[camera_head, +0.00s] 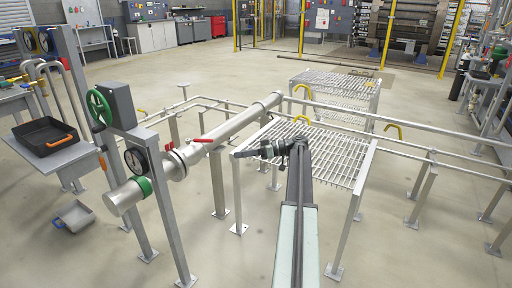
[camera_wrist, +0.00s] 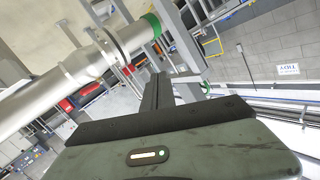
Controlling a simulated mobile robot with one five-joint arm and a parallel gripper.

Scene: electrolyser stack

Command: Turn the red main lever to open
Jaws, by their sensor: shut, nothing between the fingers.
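The red lever (camera_head: 203,140) sits on top of the thick silver pipe (camera_head: 230,127), left of centre in the head view, just right of the flange. My gripper (camera_head: 238,154) reaches left from the end of my arm, over the near left part of the slatted platform. It is shut and empty. Its tip is to the right of the lever and a little lower in the picture, apart from it. In the wrist view my shut fingers (camera_wrist: 157,92) point toward the pipe (camera_wrist: 75,68) and its green ring (camera_wrist: 152,24). A small red piece shows beside the pipe there; I cannot tell whether it is the lever.
A steel post carries a green handwheel (camera_head: 100,106), a grey box (camera_head: 119,104) and a black gauge (camera_head: 136,161) left of the lever. Slatted platforms (camera_head: 322,150) with yellow hooks stand under and beyond my arm. Thinner rails run right. A black tray (camera_head: 46,138) lies on a bench at left.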

